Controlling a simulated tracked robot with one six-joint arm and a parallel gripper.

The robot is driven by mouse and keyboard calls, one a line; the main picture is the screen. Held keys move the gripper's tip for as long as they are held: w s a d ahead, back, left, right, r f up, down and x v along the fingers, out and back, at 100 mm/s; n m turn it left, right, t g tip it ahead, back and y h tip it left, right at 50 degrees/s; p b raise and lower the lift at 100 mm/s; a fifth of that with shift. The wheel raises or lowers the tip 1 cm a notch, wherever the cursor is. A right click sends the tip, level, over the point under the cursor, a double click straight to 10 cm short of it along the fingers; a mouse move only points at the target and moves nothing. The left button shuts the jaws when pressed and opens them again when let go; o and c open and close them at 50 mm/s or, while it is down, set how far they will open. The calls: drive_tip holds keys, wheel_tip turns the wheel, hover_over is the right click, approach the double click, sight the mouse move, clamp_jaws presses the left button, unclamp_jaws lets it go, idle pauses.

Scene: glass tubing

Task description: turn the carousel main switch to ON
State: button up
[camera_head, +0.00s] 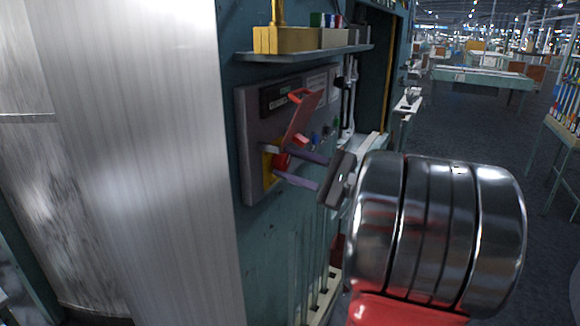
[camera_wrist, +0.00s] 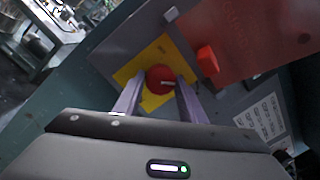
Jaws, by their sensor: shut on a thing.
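The main switch is a round red knob (camera_wrist: 158,80) with a pale pointer mark, set on a yellow plate (camera_wrist: 128,72). In the head view the red knob (camera_head: 281,161) sits low on the left part of the grey control panel (camera_head: 250,130). My gripper (camera_wrist: 160,84) is shut on the knob, with one purple finger on each side of it. In the head view my gripper (camera_head: 278,163) reaches the panel from the right. The fingers hide part of the knob's sides. I cannot read any ON or OFF lettering.
A raised red cover (camera_head: 303,115) stands out from the panel just above the knob; it fills the upper right of the wrist view (camera_wrist: 255,35). A shelf (camera_head: 305,53) with blocks juts out above the panel. Open floor (camera_head: 470,130) lies to the right.

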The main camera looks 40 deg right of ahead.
drive_tip(key=shift+d+f, duration=0.1)
drive_tip(key=shift+f, duration=0.25)
drive_tip(key=o, duration=1.1)
drive_tip(key=shift+r, duration=0.2)
drive_tip(key=shift+c, duration=0.2)
drive_tip(key=shift+s, duration=0.1)
drive_tip(key=v, duration=1.3)
drive_tip(key=shift+s, duration=0.3)
drive_tip(key=shift+f, duration=0.1)
